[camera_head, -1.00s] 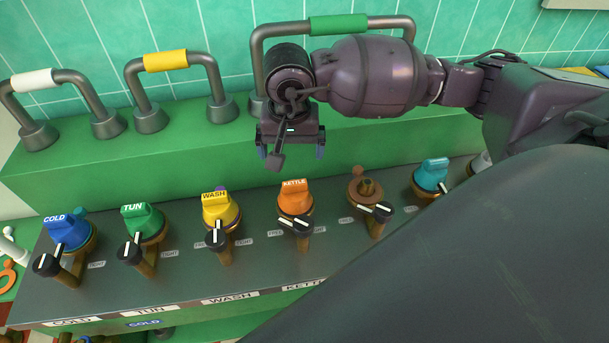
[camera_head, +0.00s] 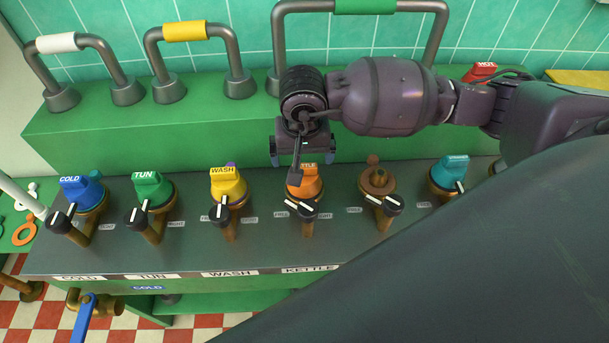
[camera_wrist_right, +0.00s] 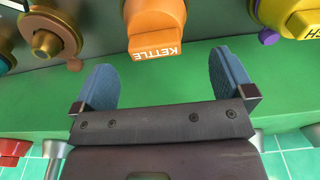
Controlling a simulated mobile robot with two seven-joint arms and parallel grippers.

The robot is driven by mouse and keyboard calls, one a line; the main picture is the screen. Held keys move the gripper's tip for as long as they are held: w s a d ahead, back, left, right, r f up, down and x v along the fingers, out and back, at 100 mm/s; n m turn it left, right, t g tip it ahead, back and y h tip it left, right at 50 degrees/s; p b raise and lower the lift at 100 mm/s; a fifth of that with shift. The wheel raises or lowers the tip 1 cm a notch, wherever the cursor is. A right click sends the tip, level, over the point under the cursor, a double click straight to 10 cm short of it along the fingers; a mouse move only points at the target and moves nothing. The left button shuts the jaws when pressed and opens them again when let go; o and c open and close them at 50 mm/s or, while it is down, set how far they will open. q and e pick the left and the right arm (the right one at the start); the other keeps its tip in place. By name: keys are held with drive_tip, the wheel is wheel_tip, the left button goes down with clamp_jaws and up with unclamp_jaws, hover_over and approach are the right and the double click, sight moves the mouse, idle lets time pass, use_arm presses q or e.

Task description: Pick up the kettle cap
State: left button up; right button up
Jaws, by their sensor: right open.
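The orange kettle cap (camera_head: 304,182) sits on its fitting on the dark panel, and its lettering is partly covered by my right arm in the head view. In the right wrist view the kettle cap (camera_wrist_right: 156,27) is upside down at the top, with KETTLE readable. My right gripper (camera_head: 303,152) is open and empty, just behind and above the cap. In the wrist view its two blue fingers (camera_wrist_right: 163,85) are spread apart, with the cap beyond the tips and roughly centred between them. My left gripper is not visible.
The yellow WASH cap (camera_head: 228,184) stands left of the kettle cap, and an uncapped brass fitting (camera_head: 377,180) stands to its right. Black knobs (camera_head: 308,209) sit in front. A green ledge (camera_head: 190,129) with tall handles runs behind. My dark arm covers the lower right.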

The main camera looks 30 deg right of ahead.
sight(305, 165)
drive_tip(key=shift+d+f, duration=0.2)
drive_tip(key=shift+f, duration=2.5)
drive_tip(key=c, duration=0.9)
